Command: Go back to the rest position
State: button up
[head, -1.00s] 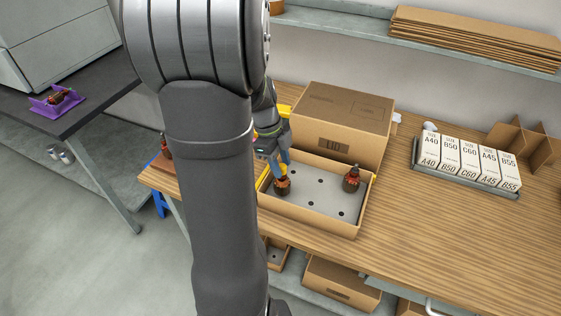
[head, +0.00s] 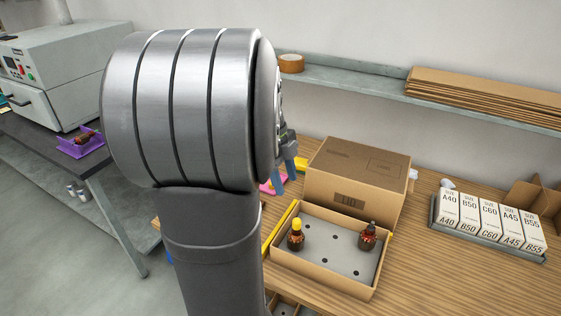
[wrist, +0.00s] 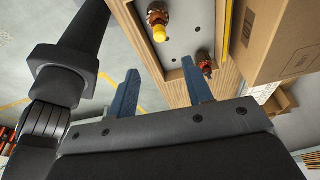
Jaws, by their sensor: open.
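My gripper (head: 285,177) shows in the head view with its blue fingers beside my arm, raised behind and left of the open carton. In the wrist view my gripper (wrist: 160,88) has its two blue fingers spread apart with nothing between them. The open carton (head: 320,284) holds a grey insert with holes. Two armatures stand upright in it: one with a yellow top (head: 296,236) at the left and one with a dark top (head: 368,237) at the right. The wrist view also shows the yellow-topped armature (wrist: 159,32). My arm hides part of the table.
A closed carton (head: 350,190) stands behind the open one. A rack of labelled white boxes (head: 489,222) is at the right. A shelf (head: 350,82) runs along the wall. At the left, a purple tray (head: 72,151) with an armature sits before a grey oven (head: 50,75).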

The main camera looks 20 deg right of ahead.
jog(key=shift+v, duration=2.35)
jog(key=v, duration=1.7)
jog(key=shift+w+a+r, duration=0.1)
jog(key=shift+w, duration=0.05)
send_over(297, 219)
jog(key=w+a, duration=0.3)
notch_tip(297, 219, down, 18)
jog(key=shift+w, duration=0.15)
jog(key=shift+a, duration=0.15)
jog(key=shift+x, duration=8)
jog(key=shift+r, duration=1.25)
